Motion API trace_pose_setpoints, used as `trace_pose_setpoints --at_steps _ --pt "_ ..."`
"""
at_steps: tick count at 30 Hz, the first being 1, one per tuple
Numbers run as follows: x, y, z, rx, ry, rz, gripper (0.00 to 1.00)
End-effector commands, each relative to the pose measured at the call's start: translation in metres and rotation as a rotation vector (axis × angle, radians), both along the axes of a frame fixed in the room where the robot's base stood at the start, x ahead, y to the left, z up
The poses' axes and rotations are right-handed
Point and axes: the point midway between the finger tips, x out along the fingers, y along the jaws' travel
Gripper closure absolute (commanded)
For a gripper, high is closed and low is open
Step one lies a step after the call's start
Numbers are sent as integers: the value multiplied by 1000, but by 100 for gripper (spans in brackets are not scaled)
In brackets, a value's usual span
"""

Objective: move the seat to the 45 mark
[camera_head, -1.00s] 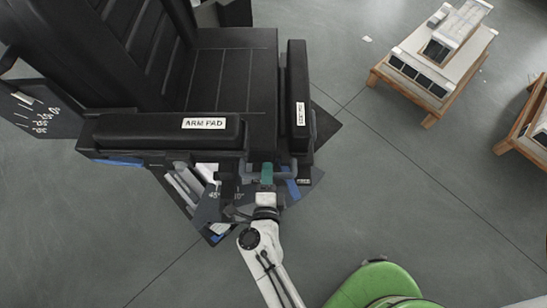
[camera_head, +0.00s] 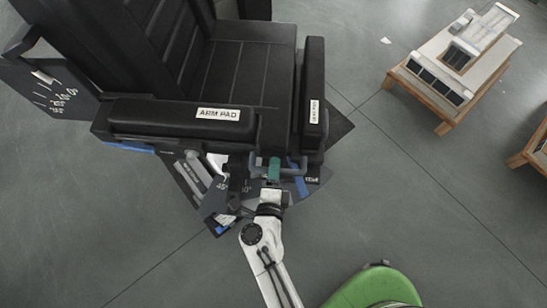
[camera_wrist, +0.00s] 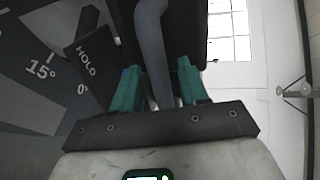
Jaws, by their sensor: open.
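The seat (camera_head: 240,65) is a black padded chair with a tall backrest (camera_head: 130,60) on its left in the head view. A scale plate (camera_head: 222,205) with a 45° mark lies under its near side. In the wrist view, the scale (camera_wrist: 35,85) shows 15° and 0 beside a dark plate marked HOLD (camera_wrist: 88,60). My gripper (camera_head: 274,168) is at the front near corner of the seat. In the wrist view its teal fingers (camera_wrist: 158,78) are apart, one on each side of a grey bar (camera_wrist: 152,45). I cannot tell whether they touch it.
An arm pad (camera_head: 175,110) runs along the seat's near side, with another black pad (camera_head: 314,90) at the front edge. A second marked plate (camera_head: 50,90) is at the far left. A wooden-framed model (camera_head: 450,75) stands at upper right. The floor between is clear.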

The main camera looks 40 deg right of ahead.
Motion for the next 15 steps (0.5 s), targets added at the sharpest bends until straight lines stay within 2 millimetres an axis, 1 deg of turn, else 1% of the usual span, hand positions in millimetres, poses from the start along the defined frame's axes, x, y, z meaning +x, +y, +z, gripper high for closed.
trace_pose_setpoints --at_steps 5,12,15 --pt "-16 17 2 4 2 3 56" --pt "-49 49 11 4 1 5 56" --pt "-60 60 15 4 1 5 56"
